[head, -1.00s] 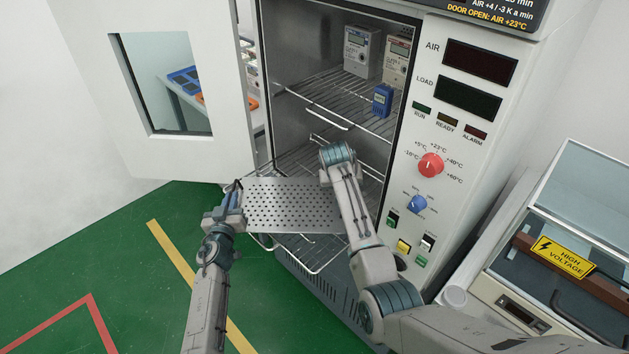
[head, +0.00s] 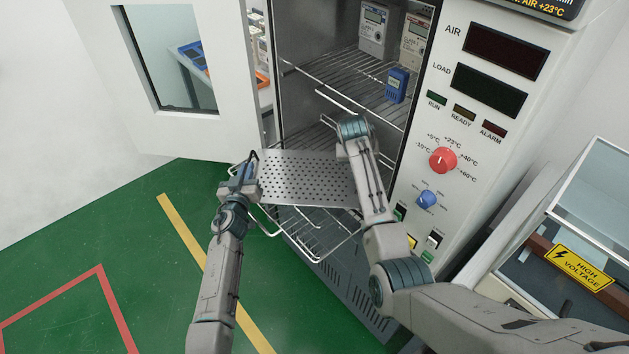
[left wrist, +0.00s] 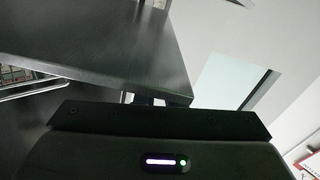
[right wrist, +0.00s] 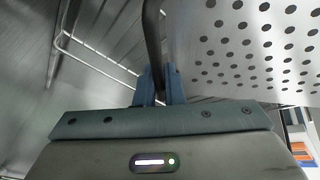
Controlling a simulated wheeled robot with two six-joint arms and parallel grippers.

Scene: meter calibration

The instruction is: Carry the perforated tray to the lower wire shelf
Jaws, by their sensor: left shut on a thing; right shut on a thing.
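The perforated tray (head: 308,180) is a flat silver plate with rows of holes. In the head view it is level between my two arms, over the pulled-out lower wire shelf (head: 312,243); whether it touches the wires I cannot tell. My left gripper (head: 250,172) is shut on its left end. My right arm covers the tray's right end, and its gripper is hidden there. In the right wrist view my right gripper (right wrist: 160,86) is shut on a dark upright handle beside the perforated plate (right wrist: 255,45). The left wrist view does not show the left grip clearly.
The upper wire shelf (head: 350,82) carries two meters (head: 374,28) and a blue device (head: 397,85). The open door (head: 228,70) stands left, the control panel (head: 470,130) right. A high-voltage bench (head: 580,270) is at the right. Green floor is free at lower left.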

